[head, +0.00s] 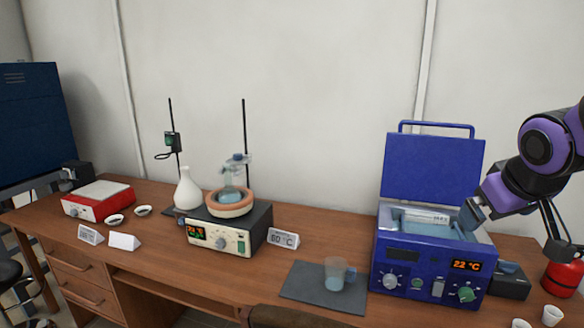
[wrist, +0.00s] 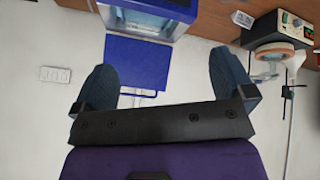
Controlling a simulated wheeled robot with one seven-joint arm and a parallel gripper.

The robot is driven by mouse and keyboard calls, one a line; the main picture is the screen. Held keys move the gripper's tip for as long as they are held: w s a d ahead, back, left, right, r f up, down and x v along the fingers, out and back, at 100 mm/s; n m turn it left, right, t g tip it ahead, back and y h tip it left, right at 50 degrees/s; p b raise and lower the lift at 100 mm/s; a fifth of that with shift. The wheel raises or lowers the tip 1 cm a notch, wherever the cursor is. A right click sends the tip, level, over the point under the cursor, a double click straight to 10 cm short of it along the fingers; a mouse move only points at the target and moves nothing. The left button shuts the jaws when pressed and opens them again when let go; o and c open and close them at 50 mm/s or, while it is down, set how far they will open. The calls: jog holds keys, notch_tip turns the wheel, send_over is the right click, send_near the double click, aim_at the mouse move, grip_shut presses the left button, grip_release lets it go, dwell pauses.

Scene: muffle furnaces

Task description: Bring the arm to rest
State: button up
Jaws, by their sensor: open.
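My gripper (head: 471,214) is at the right in the head view, above the right side of a blue bath-like device (head: 408,256). Its fingers point down and left, and one partly hides the device's rim. In the wrist view my gripper (wrist: 163,78) has its two dark fingers wide apart with nothing between them. The device's raised blue lid (head: 432,168) stands open behind it, and the lid also shows between the fingers in the wrist view (wrist: 136,62). The device's display reads about 22 °C.
A clear mug (head: 336,274) stands on a dark mat (head: 305,287) left of the device. A heater with a flask (head: 230,196) and stand is mid-table, with a white flask (head: 187,189) beside it. A red-white plate (head: 98,199) is far left. White cups (head: 552,315) and a red extinguisher (head: 562,277) are right.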

jog(key=s+a+r+y, duration=0.1)
jog(key=s+a+r, duration=0.1)
jog(key=s, duration=0.4)
jog(key=s+a+r+m+g, duration=0.1)
jog(key=s+a+r, duration=0.1)
jog(key=s, duration=0.5)
jog(key=shift+m+y, duration=0.3)
jog(key=shift+y, duration=0.1)
dwell(1.7)
